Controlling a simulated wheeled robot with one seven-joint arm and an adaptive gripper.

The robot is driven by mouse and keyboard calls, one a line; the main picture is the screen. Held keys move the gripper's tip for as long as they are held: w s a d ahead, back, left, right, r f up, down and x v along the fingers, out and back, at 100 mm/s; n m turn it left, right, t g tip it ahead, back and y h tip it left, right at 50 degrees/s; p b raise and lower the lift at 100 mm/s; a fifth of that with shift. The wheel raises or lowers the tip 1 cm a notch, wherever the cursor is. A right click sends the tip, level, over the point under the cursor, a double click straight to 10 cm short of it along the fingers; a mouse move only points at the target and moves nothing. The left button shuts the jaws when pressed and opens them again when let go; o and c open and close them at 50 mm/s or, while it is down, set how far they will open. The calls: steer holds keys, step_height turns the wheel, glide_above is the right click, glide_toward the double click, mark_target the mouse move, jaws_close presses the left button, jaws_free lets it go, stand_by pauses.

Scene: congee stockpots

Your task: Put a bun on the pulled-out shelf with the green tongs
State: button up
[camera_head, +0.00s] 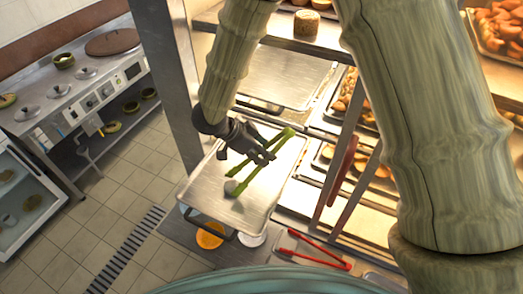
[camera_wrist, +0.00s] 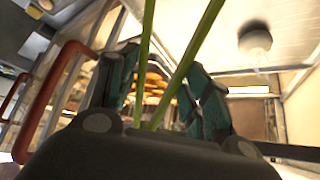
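The green tongs (camera_head: 262,165) lie across my gripper (camera_head: 258,150) above the pulled-out metal shelf (camera_head: 265,193). In the wrist view the two green arms of the tongs (camera_wrist: 185,62) run up between the teal fingers of my gripper (camera_wrist: 162,90), which appear closed on them. A small pale round thing, seemingly a bun (camera_head: 230,186), is at the tongs' lower ends. A whitish round thing also shows in the wrist view (camera_wrist: 255,42), to the right of the tongs. I cannot tell whether the tongs grip it or whether it rests on the shelf.
Red tongs (camera_head: 315,253) lie below the shelf at the right. Red handles (camera_head: 343,170) stand by the rack. Trays of baked goods (camera_head: 380,172) fill the rack at right. A metal counter with pots (camera_head: 75,90) stands at left, beyond open tiled floor.

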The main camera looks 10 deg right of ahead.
step_height(320, 180, up, 10)
steer(key=p, duration=0.1)
steer(key=shift+f, duration=0.25)
stand_by(0.4)
steer(key=shift+c, duration=0.7)
